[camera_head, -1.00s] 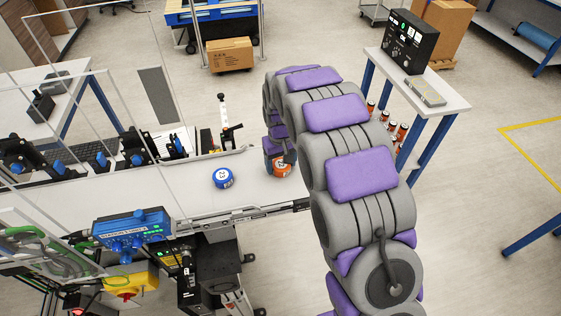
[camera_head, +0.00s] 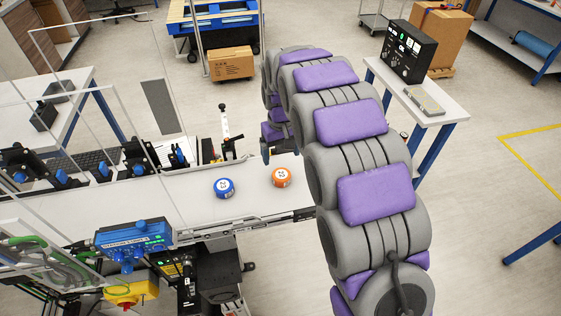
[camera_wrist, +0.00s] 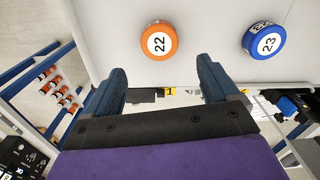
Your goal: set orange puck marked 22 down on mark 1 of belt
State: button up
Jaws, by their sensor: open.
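The orange puck marked 22 (camera_head: 282,177) lies flat on the pale belt (camera_head: 190,208), near its right end. It also shows in the wrist view (camera_wrist: 158,42), label up. A small yellow tag reading 1 (camera_wrist: 170,91) sits at the belt's edge, roughly in line with the puck. A blue puck marked 23 (camera_head: 224,187) lies on the belt to its left; it also shows in the wrist view (camera_wrist: 264,41). My gripper (camera_wrist: 161,68) is open and empty, its fingers apart from the orange puck. In the head view my arm hides most of the gripper.
A stand with a black box (camera_head: 409,50) is at the right. Several orange-and-white cylinders (camera_wrist: 60,88) are beside it in the wrist view. A blue control box (camera_head: 134,238) stands at the belt's near side. Clear guard panels and black devices line the left.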

jog(key=shift+r, duration=1.45)
jog(key=shift+d, duration=0.1)
jog(key=s+d+r+m, duration=0.1)
jog(key=s+d+r, duration=0.1)
jog(key=s+d, duration=0.3)
jog(key=s+d+r+m+g, duration=0.1)
jog(key=s+d+r, duration=0.15)
jog(key=s, duration=0.55)
jog(key=s+d+r+m, duration=0.1)
jog(key=s+d+r, duration=0.1)
jog(key=s+d, duration=0.35)
jog(key=s+d+f+m, duration=0.1)
jog(key=s, duration=1)
jog(key=s+d+f+m, duration=0.1)
jog(key=s+d, duration=0.1)
jog(key=s, duration=0.8)
jog(key=shift+s+d+f+g, duration=0.15)
jog(key=shift+s+f+g, duration=0.15)
jog(key=shift+s+g, duration=0.1)
jog(key=shift+w, duration=0.1)
jog(key=shift+f+b, duration=0.45)
jog(key=shift+f, duration=0.15)
